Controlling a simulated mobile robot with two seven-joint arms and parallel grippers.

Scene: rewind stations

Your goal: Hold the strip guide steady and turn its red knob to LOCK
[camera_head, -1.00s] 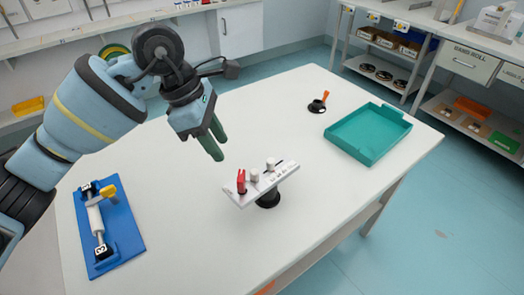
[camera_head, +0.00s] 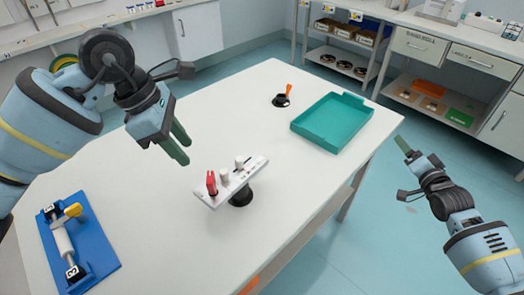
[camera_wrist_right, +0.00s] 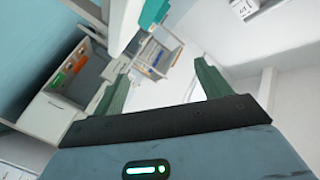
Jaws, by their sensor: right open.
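The strip guide (camera_head: 232,186) is a tilted white bar on a round black foot, standing on the white table. Its red knob (camera_head: 211,183) stands up at the bar's left end; two pale cylindrical posts are beside it. The LOCK marking is too small to read. My left gripper (camera_head: 186,151) hangs above the table, up and left of the guide, with its green fingers apart and empty. My right gripper (camera_head: 403,145) is beyond the table's right edge, far from the guide. In the right wrist view its fingers are spread and empty (camera_wrist_right: 165,72).
A blue board (camera_head: 96,243) with a roller and yellow handle lies at the table's left. A teal tray (camera_head: 348,137) and a black holder with an orange-handled tool (camera_head: 282,100) are at the far right of the table. The tabletop (camera_head: 150,225) around the guide is clear.

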